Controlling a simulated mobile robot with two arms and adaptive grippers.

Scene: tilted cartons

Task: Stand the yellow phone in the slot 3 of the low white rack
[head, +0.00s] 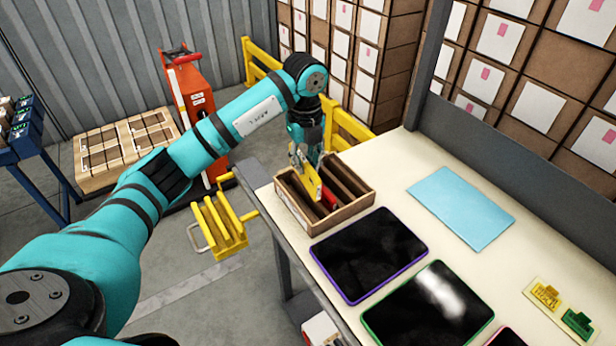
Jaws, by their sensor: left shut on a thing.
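My left gripper (304,158) is shut on the yellow phone (310,184), a thin slab held upright and slightly tilted. The phone is at the brown slotted rack (354,207) near the table's far left corner. Its lower end overlaps the rack in the picture; I cannot tell whether it is inside a slot or just above. A red slab (329,199) stands in the rack beside the phone. No clearly white rack shows; slot numbers cannot be read. My right gripper is not in view.
Dark tablets with purple (368,254) and green (428,306) edges lie in front of the rack. A yellow slotted holder (217,224) is beside the table.

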